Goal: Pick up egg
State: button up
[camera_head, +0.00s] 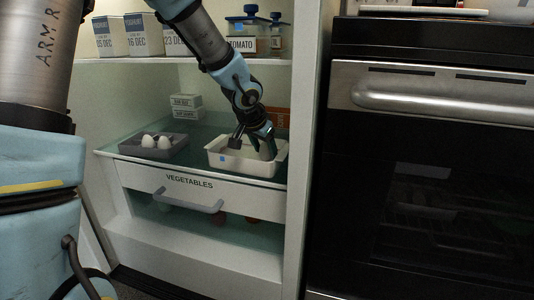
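Two white eggs (155,142) sit side by side in a dark grey tray (172,153) on the glass shelf of the open fridge. A white rectangular container (222,161) with a small blue mark stands to the right on the same shelf. My gripper (252,148) points down into this container, well to the right of the two eggs. Its dark fingers look spread apart. The container's contents are mostly hidden by the gripper and the front wall, so I cannot tell whether an egg lies between the fingers.
A vegetables drawer (185,193) with a handle is below the shelf. Small boxes (186,107) stand behind the grey tray. The upper shelf holds dated cartons (143,37) and a tomato container (243,45). The fridge's right wall (306,150) is close to my gripper; an oven (440,180) stands beyond it.

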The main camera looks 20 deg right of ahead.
grip_shut()
dwell(0.4)
jog(key=shift+s+a+r, duration=0.1)
jog(key=shift+s+r, duration=0.05)
jog(key=shift+r, duration=0.1)
jog(key=s+a+r+p, duration=0.7)
jog(key=s+a, duration=0.2)
jog(key=a, duration=0.1)
jog(key=shift+a+r+p, duration=0.2)
jog(key=shift+p, duration=0.1)
